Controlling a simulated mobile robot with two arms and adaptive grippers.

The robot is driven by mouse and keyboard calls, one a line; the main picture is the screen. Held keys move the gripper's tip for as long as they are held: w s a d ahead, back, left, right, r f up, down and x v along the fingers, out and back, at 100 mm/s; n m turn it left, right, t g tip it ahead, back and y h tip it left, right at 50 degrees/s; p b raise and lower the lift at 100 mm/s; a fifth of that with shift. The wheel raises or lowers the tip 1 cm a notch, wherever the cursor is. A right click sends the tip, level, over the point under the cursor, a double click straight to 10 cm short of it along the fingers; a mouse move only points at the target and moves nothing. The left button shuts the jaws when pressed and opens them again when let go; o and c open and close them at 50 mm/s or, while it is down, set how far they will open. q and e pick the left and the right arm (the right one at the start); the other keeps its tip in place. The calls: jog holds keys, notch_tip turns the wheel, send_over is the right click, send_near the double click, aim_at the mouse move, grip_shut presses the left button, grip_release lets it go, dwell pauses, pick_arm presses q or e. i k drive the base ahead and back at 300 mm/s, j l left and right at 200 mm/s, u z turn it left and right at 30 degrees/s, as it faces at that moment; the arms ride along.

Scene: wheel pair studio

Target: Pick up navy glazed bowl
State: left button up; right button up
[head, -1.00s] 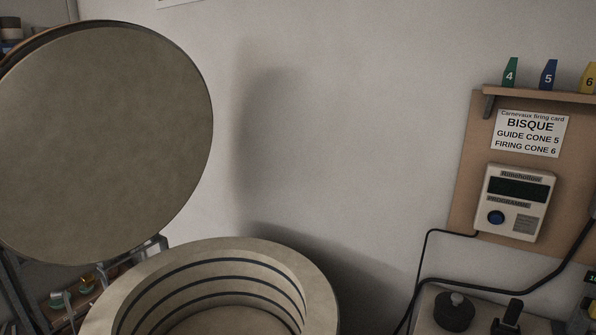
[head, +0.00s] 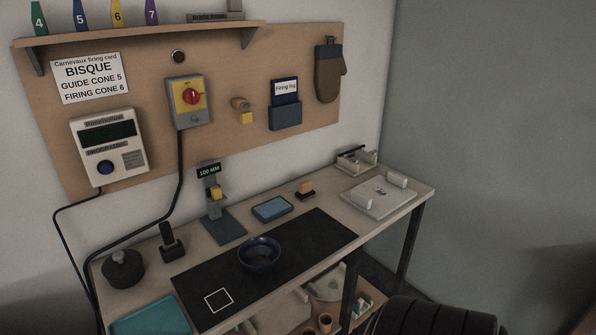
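The navy glazed bowl (head: 260,254) stands upright on a dark mat (head: 318,236) on the workbench, near the middle of the head view. It is round and dark blue, and its inside looks empty. Neither of my grippers shows in the head view, so nothing of mine touches the bowl.
A teal tray (head: 150,318) lies at the bench's front left, beside a dark lidded pot (head: 123,268). Behind the bowl stand a grey gauge stand (head: 222,222) and a blue tray (head: 272,208). A white board (head: 378,197) lies to the right. A shelf below holds several items.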

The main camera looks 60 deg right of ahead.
aim_at(256, 255)
jog(key=z, duration=1.5)
jog(key=l+u, duration=0.1)
jog(key=i+l, duration=0.05)
